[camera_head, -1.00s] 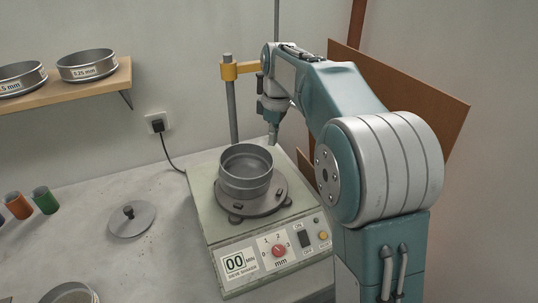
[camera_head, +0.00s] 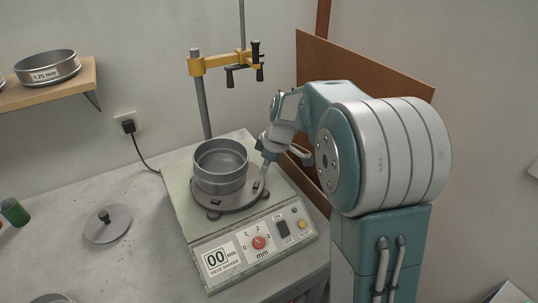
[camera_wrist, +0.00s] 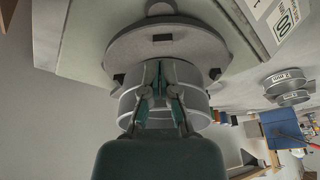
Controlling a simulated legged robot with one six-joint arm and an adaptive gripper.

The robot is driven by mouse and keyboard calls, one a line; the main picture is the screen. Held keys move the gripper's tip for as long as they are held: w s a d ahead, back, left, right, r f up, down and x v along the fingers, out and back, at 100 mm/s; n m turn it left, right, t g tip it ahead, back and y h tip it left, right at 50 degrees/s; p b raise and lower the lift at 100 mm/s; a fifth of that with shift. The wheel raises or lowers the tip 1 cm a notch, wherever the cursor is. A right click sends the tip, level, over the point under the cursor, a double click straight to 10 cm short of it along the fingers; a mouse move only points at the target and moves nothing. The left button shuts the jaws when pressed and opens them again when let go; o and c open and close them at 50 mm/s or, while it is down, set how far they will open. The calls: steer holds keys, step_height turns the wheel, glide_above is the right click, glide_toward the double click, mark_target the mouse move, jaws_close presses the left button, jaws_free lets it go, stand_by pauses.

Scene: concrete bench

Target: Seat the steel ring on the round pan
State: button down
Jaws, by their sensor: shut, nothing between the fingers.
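The steel ring (camera_head: 221,160) is a grey open cylinder. It stands on top of the round pan (camera_head: 219,184), and together they form an upright stack with a seam between them. The pan rests on the shaker's round plate (camera_head: 246,201). My gripper (camera_head: 266,168) is low, just right of the stack. In the wrist view, which looks inverted, my gripper (camera_wrist: 159,66) is shut with nothing held, and its fingers overlap the stack. Whether the fingers touch it cannot be told. The seam on the stack's far side is hidden.
The shaker (camera_head: 189,241) has a control panel in front. A yellow clamp (camera_head: 197,66) on a post stands behind it. A brown board (camera_head: 365,78) is behind my arm. A lid (camera_head: 107,228) lies left on the bench. A sieve (camera_head: 46,68) sits on the shelf.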

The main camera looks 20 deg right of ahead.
steer(key=shift+w+a+r, duration=0.1)
steer(key=shift+w+a, duration=0.5)
steer(key=shift+a, duration=0.2)
steer(key=shift+w+a, duration=0.55)
steer(key=shift+a, duration=0.25)
